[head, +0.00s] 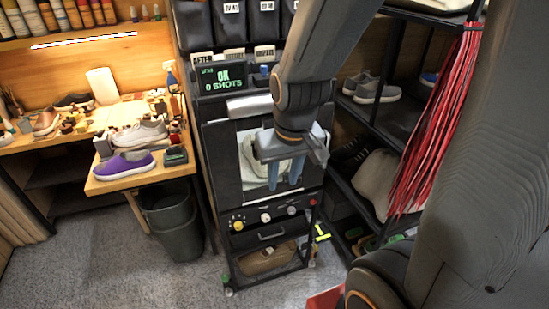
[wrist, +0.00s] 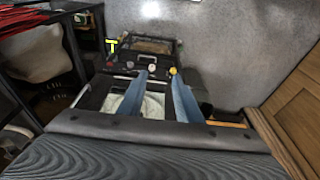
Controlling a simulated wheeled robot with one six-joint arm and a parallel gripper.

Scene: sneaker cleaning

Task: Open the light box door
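The light box (head: 222,110) is a dark cabinet in the middle of the head view. Its screen (head: 222,77) reads "OK 0 SHOTS". The door (head: 222,165) on its front has a window with a pale shoe (head: 262,150) behind it, and looks shut. A light grey handle bar (head: 248,106) crosses the door's top. My gripper (head: 284,178) points down in front of the window, below the handle, its blue fingers apart and empty. The wrist view shows the open fingers (wrist: 159,75) over the box front; whether they touch the door is unclear.
A knob panel (head: 265,217) and a lower shelf with a brown bag (head: 266,259) are under the door. A bench (head: 108,183) with a purple sneaker (head: 125,165) and a bin (head: 172,220) stand left. A shoe rack (head: 390,120) with red laces (head: 440,120) stands right. Carpet is clear at front left.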

